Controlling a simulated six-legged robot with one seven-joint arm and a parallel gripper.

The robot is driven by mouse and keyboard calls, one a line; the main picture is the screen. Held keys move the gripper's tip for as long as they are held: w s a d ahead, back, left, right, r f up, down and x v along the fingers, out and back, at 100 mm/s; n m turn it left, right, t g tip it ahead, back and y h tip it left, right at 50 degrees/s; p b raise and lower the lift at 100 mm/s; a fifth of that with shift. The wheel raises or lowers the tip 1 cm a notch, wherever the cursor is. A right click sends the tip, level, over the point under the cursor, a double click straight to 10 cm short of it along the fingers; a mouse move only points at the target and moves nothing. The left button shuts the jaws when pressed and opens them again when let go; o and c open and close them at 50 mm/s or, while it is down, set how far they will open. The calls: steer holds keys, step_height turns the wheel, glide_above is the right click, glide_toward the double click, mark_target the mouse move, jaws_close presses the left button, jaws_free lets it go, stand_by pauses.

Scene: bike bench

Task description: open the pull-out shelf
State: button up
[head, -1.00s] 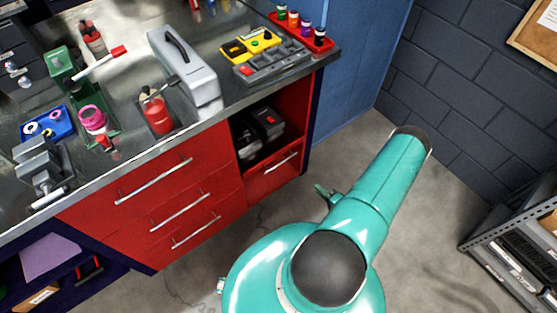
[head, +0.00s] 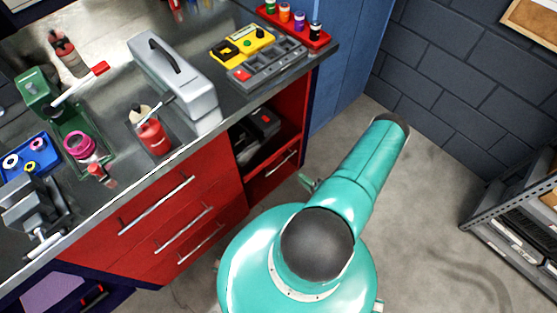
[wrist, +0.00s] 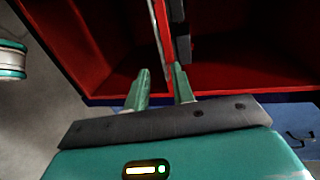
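The pull-out shelf's red front (head: 262,185) is at the right end of the red bench, with a silver bar handle (head: 281,164) across it. It sits under an open red compartment (head: 291,112) and looks closed. My gripper (head: 309,182) shows as a small green tip beside my arm, just right of the handle and partly hidden. A narrow red edge (wrist: 160,22) with a grey piece (wrist: 181,42) is just beyond the right finger. Contact cannot be told.
Dark items (head: 254,132) lie in the compartment. Red drawers (head: 165,215) with bar handles are to its left. The benchtop holds a grey toolbox (head: 178,85), a vise and trays. A metal shelf unit (head: 515,210) stands at right. Floor between is clear.

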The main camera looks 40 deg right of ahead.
mark_target(282, 163)
steer(key=w+f, duration=0.1)
steer(key=w, duration=0.3)
steer(key=w+f, duration=0.1)
steer(key=w, duration=0.8)
steer(key=shift+w+a+f, duration=0.2)
steer(key=shift+w+f, duration=0.05)
steer(key=shift+f, duration=0.15)
jaws_close()
